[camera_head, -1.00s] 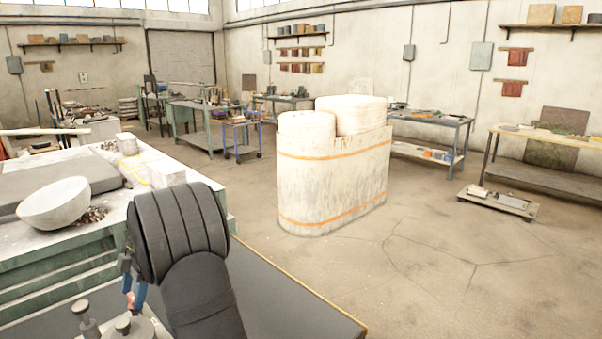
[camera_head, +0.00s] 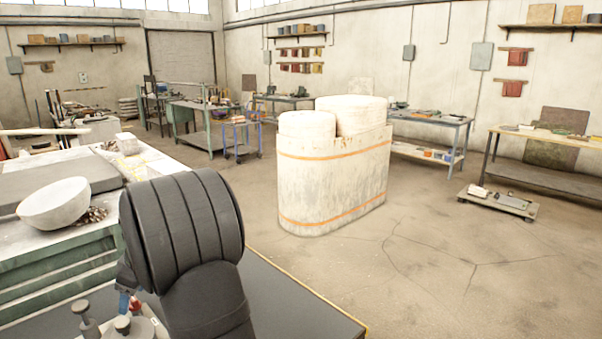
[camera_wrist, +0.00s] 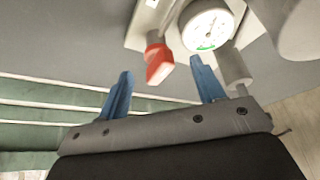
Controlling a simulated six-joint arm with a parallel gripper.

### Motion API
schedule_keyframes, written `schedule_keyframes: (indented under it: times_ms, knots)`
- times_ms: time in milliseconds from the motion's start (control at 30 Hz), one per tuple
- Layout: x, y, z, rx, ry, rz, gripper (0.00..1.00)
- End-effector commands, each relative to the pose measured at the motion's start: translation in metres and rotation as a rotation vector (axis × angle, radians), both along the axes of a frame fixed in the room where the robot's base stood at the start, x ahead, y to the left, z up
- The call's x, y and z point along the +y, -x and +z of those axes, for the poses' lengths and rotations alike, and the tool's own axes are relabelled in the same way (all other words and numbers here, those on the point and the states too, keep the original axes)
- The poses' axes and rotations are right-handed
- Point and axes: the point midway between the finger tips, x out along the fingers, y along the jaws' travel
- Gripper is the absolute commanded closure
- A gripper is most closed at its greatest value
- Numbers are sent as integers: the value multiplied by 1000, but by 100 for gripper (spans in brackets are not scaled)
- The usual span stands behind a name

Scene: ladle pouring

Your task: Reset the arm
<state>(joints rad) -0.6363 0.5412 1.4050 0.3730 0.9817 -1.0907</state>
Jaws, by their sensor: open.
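My gripper (camera_wrist: 163,88) shows in the wrist view with its two blue fingers apart and nothing between them. Beyond the fingertips are a red handle (camera_wrist: 159,64) and a round white gauge (camera_wrist: 206,30), apart from the fingers as far as I can tell. In the head view my black arm stands at the lower left, and a blue finger of the gripper (camera_head: 124,302) shows just below it. The rest of the gripper is hidden behind the arm. A white bowl (camera_head: 55,205) sits on the workbench at the left.
The white workbench (camera_head: 165,160) with green drawers fills the left, with small dark pieces (camera_head: 92,215) beside the bowl. Metal fittings (camera_head: 85,320) stand at the lower left, close to the gripper. A large pale oval container (camera_head: 335,180) stands mid-floor.

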Motion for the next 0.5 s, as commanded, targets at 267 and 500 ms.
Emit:
schedule_keyframes:
  times_ms: [267,500]
  knots:
    - [0,1,0,-1,-1,-191,38]
    - [1,3,0,0,0,-343,38]
